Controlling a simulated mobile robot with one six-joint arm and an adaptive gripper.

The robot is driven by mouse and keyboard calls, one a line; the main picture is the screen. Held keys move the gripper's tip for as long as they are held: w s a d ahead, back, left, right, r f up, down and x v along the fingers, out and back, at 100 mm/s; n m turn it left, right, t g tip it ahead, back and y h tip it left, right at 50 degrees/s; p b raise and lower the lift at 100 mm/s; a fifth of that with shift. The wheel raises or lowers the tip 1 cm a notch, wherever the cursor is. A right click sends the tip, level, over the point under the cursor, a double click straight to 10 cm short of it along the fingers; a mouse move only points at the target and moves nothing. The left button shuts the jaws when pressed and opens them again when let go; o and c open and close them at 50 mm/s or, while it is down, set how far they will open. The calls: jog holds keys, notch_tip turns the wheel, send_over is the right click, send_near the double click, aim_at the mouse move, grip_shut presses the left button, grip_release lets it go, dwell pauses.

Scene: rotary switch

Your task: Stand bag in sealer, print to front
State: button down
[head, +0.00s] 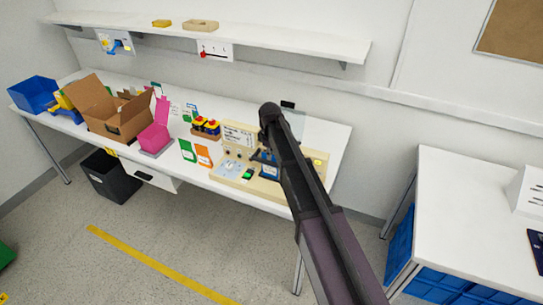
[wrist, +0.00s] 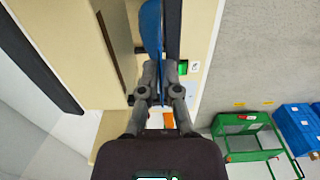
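The sealer (head: 262,188) is a beige machine at the right end of the white bench, with a green button and a label panel. Its beige top and dark slots fill the upper part of the wrist view (wrist: 200,25). A blue bag (wrist: 151,25) stands edge-on between the fingers of my gripper (wrist: 162,72); it also shows at the sealer in the head view (head: 268,170). My gripper is shut on it, over the sealer. My arm hides part of the machine in the head view. I cannot tell which way the print faces or whether the bag touches the slot.
Green (head: 187,151) and orange (head: 204,155) bags stand left of the sealer. Farther left are a rack of yellow-topped items (head: 206,127), a pink box (head: 154,138), a cardboard box (head: 118,122) and a blue bin (head: 33,92). A shelf (head: 240,37) runs above. A second table (head: 462,190) stands right.

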jog(key=shift+f, duration=0.15)
jog(key=c, duration=1.3)
grip_release()
jog(key=o, duration=0.5)
notch_tip(320, 180, up, 12)
jog(key=p, duration=1.2)
